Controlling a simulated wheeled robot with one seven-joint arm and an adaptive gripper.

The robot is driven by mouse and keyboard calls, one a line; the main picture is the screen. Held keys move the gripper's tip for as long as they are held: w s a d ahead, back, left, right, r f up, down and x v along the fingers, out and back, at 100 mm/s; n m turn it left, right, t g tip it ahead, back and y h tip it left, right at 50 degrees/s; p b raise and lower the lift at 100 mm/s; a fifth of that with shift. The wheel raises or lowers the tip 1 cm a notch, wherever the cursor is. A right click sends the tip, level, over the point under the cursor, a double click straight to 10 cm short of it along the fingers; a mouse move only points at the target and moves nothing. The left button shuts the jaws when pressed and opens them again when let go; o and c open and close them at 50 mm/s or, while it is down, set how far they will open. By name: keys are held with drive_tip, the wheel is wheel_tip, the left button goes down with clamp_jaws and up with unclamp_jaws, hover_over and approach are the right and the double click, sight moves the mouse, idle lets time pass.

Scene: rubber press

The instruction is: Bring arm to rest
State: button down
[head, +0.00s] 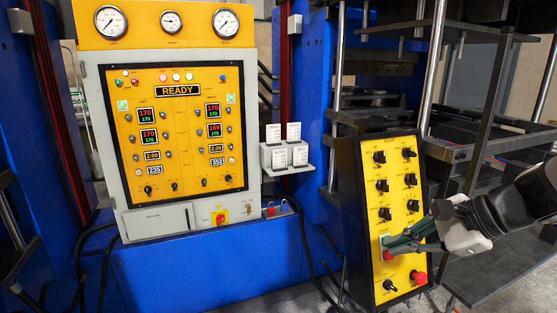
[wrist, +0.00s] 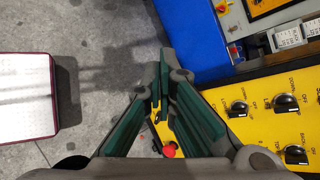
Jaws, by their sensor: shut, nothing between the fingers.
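My gripper (head: 390,248) is shut and empty, reaching in from the right of the head view. Its fingertips are at the lower part of the yellow control panel (head: 397,205) on the dark box, beside a small lit button plate (head: 385,240) and a red button. I cannot tell whether they touch the panel. In the wrist view the green-padded fingers of my gripper (wrist: 160,92) meet at the tips. Part of the panel (wrist: 282,120) shows there to the right, with black knobs.
A grey cabinet (head: 92,120) with a yellow panel reading READY stands at the left, with gauges above. A small shelf with white cards (head: 287,157) is beside it. Press frames and metal bars (head: 487,120) stand at the right. The wrist view shows grey floor (wrist: 110,70) and a pale, dark-edged surface (wrist: 25,95).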

drive_tip(key=s+a+r+n+h, duration=0.2)
drive_tip(key=s+r+n+h, duration=0.1)
drive_tip(key=s+n, duration=0.5)
drive_tip(key=s+a+r+n+h, duration=0.2)
drive_tip(key=s+n+h, duration=0.2)
drive_tip(key=s+n, duration=0.5)
drive_tip(key=shift+a+r, duration=0.15)
drive_tip(key=shift+r, duration=0.25)
idle(1.1)
